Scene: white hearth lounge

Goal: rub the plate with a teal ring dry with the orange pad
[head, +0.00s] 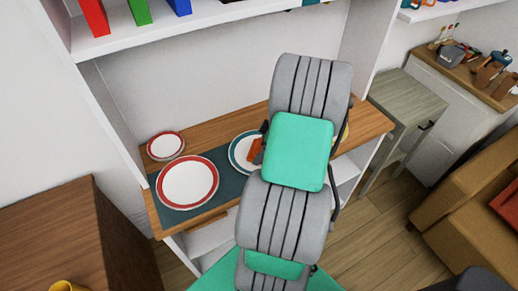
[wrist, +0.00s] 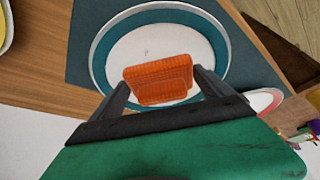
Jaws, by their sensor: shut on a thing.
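The plate with a teal ring (wrist: 105,55) lies on a dark teal mat in the wrist view. Small dark marks show on its white middle. In the head view the plate (head: 236,152) is partly hidden behind my arm. My gripper (wrist: 160,85) is shut on the orange pad (wrist: 160,75), which is held over the near part of the plate. I cannot tell whether the pad touches the plate. The pad also shows as a small orange patch in the head view (head: 256,151).
A large red-rimmed plate (head: 188,183) lies on the mat (head: 222,167), left of the teal-ringed plate. A smaller red-rimmed plate (head: 166,146) stands at the back left of the wooden top (head: 207,142). A white shelf (head: 215,22) with coloured blocks hangs above.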

